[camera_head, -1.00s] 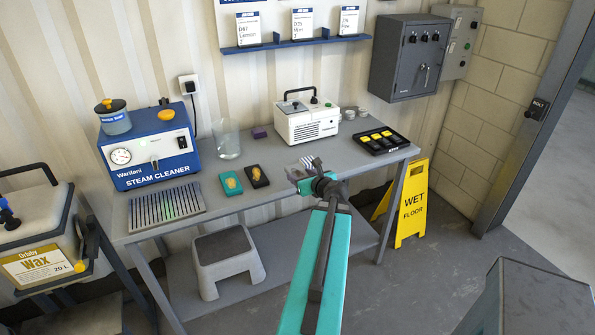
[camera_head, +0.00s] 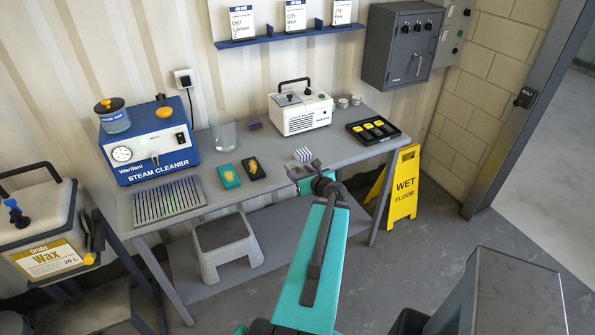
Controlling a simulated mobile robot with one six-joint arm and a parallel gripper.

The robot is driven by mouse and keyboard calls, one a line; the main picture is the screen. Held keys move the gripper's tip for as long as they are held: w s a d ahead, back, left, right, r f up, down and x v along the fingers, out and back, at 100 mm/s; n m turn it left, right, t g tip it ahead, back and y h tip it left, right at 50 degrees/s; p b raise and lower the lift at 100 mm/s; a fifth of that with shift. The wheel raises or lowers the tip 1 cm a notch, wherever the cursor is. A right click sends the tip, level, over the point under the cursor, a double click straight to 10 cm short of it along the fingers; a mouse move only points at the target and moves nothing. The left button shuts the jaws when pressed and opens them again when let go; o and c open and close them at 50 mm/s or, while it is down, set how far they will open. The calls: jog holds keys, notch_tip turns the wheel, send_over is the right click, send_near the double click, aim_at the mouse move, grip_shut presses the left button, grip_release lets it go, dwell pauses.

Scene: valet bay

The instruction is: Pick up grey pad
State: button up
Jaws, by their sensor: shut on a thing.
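My gripper (camera_head: 304,171) is over the front right part of the grey workbench (camera_head: 290,191). It is shut on a small pale grey pad with stripes, the grey pad (camera_head: 303,154), which shows just beyond the fingers. The fingers and my wrist hide part of the pad's near side. The gap between the pad and the bench top is too small to tell.
A white machine (camera_head: 300,113) stands behind, a black tray (camera_head: 373,131) to the right. A yellow wet floor sign (camera_head: 402,191) stands beside the bench.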

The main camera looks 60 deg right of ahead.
dwell(0.8)
jog(key=w+a+n+t+y+b, duration=0.1)
jog(key=w+a+n+y+b, duration=0.1)
jog(key=w+a, duration=0.5)
jog(key=w+a+n+y+b, duration=0.2)
jog(key=w+a+n+y, duration=0.1)
jog(key=w+a, duration=0.5)
jog(key=w+a+n+t+y+b, duration=0.1)
jog(key=w+a+n+y+b, duration=0.1)
jog(key=w+a, duration=0.6)
jog(key=shift+w+a+n+t+y+b, duration=0.2)
jog(key=shift+w+n+y, duration=0.25)
jog(key=shift+y, duration=0.2)
jog(key=shift+w+a+n+t+y+b, duration=0.15)
jog(key=shift+w+n+y, duration=0.25)
jog(key=shift+y, duration=0.25)
jog(key=w+a+n+g+y+b, duration=0.2)
jog(key=w+a+n+y+b, duration=0.1)
jog(key=a, duration=1.3)
jog(key=w+a+n+g+y+b, duration=0.3)
jog(key=a+n+y, duration=0.3)
jog(key=a, duration=1)
jog(key=shift+w+a+f+g+b, duration=0.15)
jog(key=shift+w+a+g+b, duration=0.2)
jog(key=shift+w, duration=0.35)
jog(key=shift+a+n+y, duration=0.1)
jog(key=shift+n+y, duration=0.15)
jog(key=shift+y, duration=0.05)
